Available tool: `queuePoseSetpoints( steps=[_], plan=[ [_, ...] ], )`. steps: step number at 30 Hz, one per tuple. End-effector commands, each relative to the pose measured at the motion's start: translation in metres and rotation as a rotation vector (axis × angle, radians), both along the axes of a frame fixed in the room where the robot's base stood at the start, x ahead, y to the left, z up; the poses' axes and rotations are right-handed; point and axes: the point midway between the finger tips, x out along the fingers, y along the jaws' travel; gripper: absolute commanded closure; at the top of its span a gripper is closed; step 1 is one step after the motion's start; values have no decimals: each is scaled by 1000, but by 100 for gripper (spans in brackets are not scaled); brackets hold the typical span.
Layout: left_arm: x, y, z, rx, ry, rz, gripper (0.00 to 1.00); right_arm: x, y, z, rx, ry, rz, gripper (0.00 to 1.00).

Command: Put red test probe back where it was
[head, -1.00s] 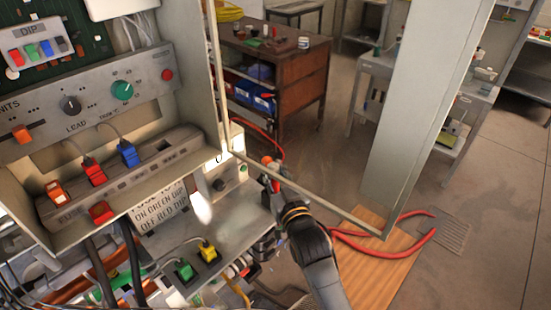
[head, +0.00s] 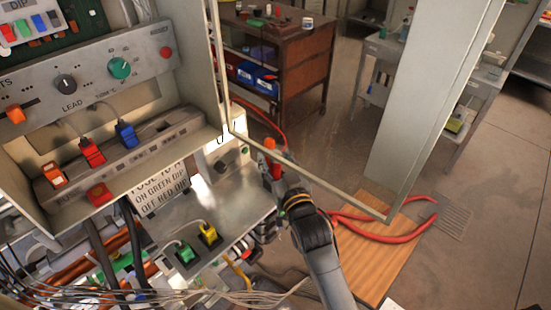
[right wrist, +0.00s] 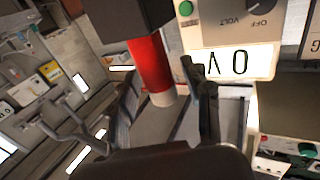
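My right gripper (head: 273,172) is at the middle of the head view, beside the grey lower shelf of the open cabinet. The red test probe (right wrist: 150,65) shows in the right wrist view as a red cylinder with a wide black part and a pale end. It sits between the two fingers, which appear shut on it. In the head view an orange tip (head: 269,143) sticks up above the gripper. The meter (head: 228,158) stands just left of it; its display (right wrist: 232,64) reads 0 V, upside down in the wrist view. My left gripper is not in view.
The cabinet door frame (head: 310,177) passes close behind my right gripper. Green (head: 185,254) and yellow (head: 208,233) plugs sit on the shelf at left. A red cable (head: 390,238) lies over a wooden board (head: 385,265). A brown workbench (head: 290,55) stands behind; the floor at right is open.

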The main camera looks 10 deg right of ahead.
Motion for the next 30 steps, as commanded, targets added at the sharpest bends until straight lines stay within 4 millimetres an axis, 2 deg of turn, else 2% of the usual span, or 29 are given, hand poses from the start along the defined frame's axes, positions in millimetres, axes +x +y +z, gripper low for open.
queuePoseSetpoints(
  steps=[8,14,21,25,30],
  plan=[
    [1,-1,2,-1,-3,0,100,-1,0,4,0,0,0,51],
    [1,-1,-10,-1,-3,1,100,-33,-3,0,1,1,0,51],
    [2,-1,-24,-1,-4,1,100,-85,-9,1,-1,2,0,51],
    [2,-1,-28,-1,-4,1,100,-105,-11,3,-1,2,0,51],
    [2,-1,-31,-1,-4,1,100,-117,-13,5,0,0,0,51]
  ],
)
